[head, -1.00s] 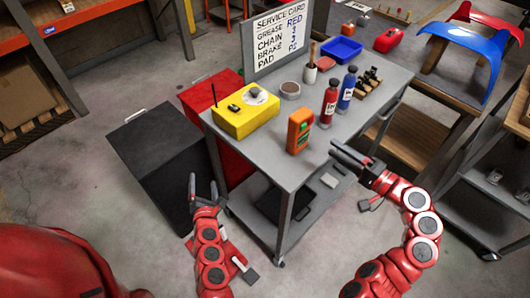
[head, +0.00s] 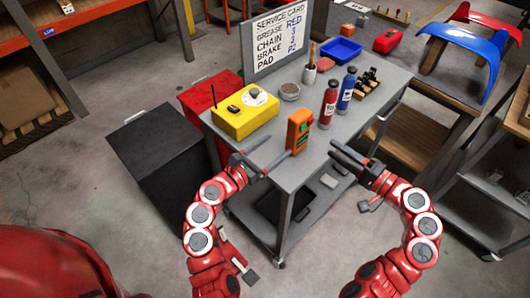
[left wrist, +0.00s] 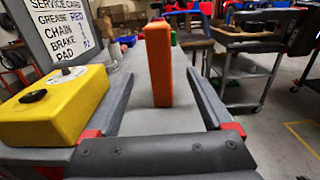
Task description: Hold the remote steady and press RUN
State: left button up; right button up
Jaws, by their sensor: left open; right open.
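The orange remote (head: 299,130) stands upright near the front edge of the grey cart top, its button face toward the front right in the head view. In the left wrist view the remote (left wrist: 159,63) stands ahead, between the two fingers' lines. My left gripper (head: 265,158) is open at the cart's left front edge, pointing at the remote from the left; I see no contact. My right gripper (head: 350,155) is open and empty, at the cart's right front side, apart from the remote. The RUN label is too small to read.
A yellow box (head: 245,117) with a dial stands left of the remote, close to my left gripper. A red bottle (head: 328,103) and a blue bottle (head: 347,89) stand behind it. A service card (head: 279,38) stands at the back. The cart top (head: 283,172) is bare in front.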

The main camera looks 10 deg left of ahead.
aim_at(305, 123)
pick_arm(q)
jog(key=x, duration=1.4)
jog(key=shift+w, duration=0.15)
jog(key=shift+f, duration=0.1)
grip_shut()
pick_arm(e)
grip_shut()
dwell(1.2)
